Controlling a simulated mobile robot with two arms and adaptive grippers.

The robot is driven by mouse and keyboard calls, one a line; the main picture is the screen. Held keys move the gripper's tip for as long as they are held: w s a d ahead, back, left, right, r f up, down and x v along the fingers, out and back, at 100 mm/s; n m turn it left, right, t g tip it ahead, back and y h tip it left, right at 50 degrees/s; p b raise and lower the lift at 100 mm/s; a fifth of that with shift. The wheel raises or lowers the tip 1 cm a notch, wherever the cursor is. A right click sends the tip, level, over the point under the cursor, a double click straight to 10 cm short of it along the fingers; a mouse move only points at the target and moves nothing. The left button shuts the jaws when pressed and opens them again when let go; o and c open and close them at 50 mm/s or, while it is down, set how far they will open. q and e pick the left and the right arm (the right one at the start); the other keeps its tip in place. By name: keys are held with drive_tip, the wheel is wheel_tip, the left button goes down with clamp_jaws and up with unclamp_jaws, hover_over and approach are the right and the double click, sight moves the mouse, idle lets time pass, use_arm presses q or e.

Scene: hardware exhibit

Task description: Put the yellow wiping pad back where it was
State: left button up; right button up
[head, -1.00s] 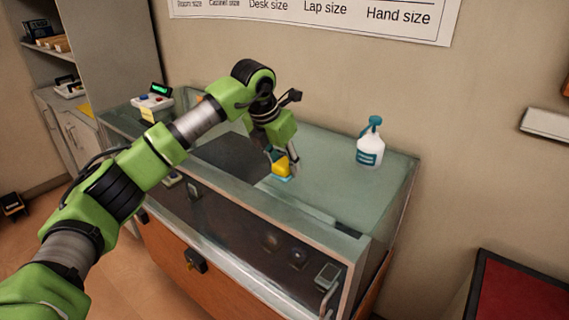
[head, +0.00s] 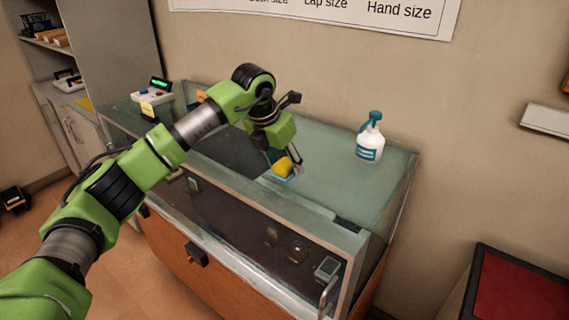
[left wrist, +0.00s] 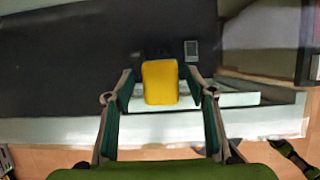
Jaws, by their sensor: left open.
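The yellow wiping pad (head: 283,166) is at the glass top of the display case (head: 335,185), near its front edge, with light blue showing at its lower edge. I cannot tell whether that blue is part of the pad or something under it. My left gripper (head: 285,162) is over the pad, pointing down. In the left wrist view the pad (left wrist: 160,82) lies between the two open fingers (left wrist: 160,88), with a gap on each side. My right gripper is in neither view.
A white spray bottle (head: 370,138) with a teal head stands on the case to the right. A small device with a green display (head: 157,90) stands at the case's left end. The glass between pad and bottle is clear. A red-topped stand (head: 522,300) is at lower right.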

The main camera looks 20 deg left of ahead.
use_arm(q)
drive_tip(key=shift+r, duration=0.45)
drive_tip(key=b+v, duration=0.2)
drive_tip(key=v, duration=0.9)
drive_tip(key=shift+r+b, duration=0.2)
drive_tip(key=shift+b, duration=0.1)
drive_tip(key=shift+s+f, duration=0.1)
